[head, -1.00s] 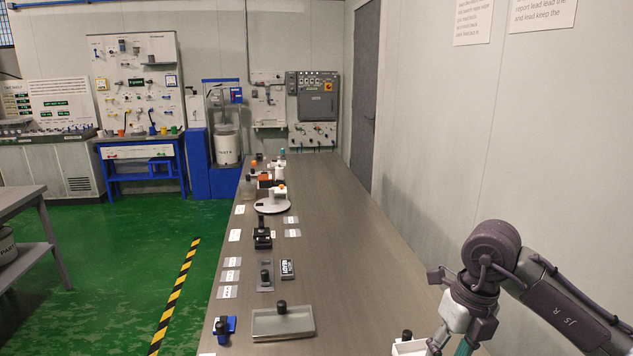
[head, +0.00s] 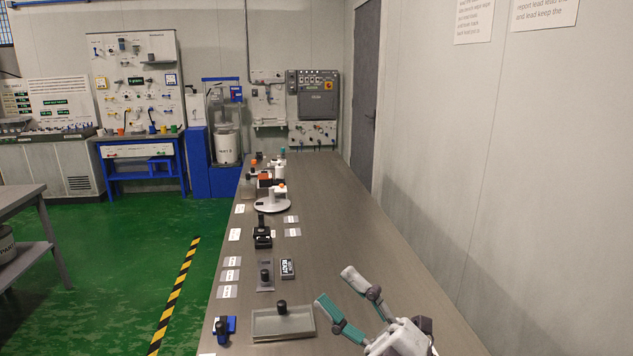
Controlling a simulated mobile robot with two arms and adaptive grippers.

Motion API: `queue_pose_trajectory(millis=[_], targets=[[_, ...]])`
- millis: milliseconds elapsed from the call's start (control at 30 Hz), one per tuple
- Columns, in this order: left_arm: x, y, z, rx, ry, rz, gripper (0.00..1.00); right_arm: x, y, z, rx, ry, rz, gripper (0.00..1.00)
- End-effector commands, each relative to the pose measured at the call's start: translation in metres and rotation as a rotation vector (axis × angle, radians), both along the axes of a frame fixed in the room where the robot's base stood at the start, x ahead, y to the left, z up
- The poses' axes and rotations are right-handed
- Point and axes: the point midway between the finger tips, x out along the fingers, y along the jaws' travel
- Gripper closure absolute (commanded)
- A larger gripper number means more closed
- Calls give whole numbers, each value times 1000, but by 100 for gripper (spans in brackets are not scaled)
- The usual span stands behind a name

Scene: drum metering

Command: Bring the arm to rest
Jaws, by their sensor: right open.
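My right gripper (head: 335,286) is at the bottom of the head view, over the near right part of the long bench (head: 400,270). Its two teal and grey fingers are spread apart with nothing between them. They point up and left, and the white palm is cut by the bottom edge. The nearest thing is a shallow grey tray (head: 265,326) with a black knob, just left of the fingertips. Whether a finger touches the tray cannot be told. My left gripper is not in view.
Left of the tray is a blue and black fixture (head: 225,328). A small black display (head: 287,268), a black clamp (head: 262,238) and a white round stand (head: 272,205) line the bench's left side. The bench's right side is clear up to the wall (head: 480,130).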

Motion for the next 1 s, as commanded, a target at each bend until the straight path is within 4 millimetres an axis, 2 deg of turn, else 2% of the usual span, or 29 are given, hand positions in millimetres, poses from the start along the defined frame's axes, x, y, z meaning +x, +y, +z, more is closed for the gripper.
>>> queue_pose_trajectory(millis=[67,133,167,200,267,300,367,400,500,600,800,1000], targets=[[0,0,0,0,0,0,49,18,-36,-18,163,188,-157,49],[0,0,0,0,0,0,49,30,-71,-47,278,372,-302,49],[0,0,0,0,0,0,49,32,-85,-64,321,457,-362,49],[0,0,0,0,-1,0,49,33,-103,-88,367,574,-441,49],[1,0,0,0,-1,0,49,27,-126,-128,420,749,-550,49],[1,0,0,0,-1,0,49,19,-139,-155,444,863,-615,49],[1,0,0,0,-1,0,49,1,-154,-195,468,1033,-703,49],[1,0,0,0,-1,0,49,-14,-161,-219,473,1142,-753,49],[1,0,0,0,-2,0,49,-54,-172,-269,469,1381,-851,49],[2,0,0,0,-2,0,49,-92,-175,-302,448,1566,-911,49],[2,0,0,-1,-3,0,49,-160,-174,-341,389,1854,-980,49],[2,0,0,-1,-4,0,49,-222,-168,-362,315,2095,-1011,49]])
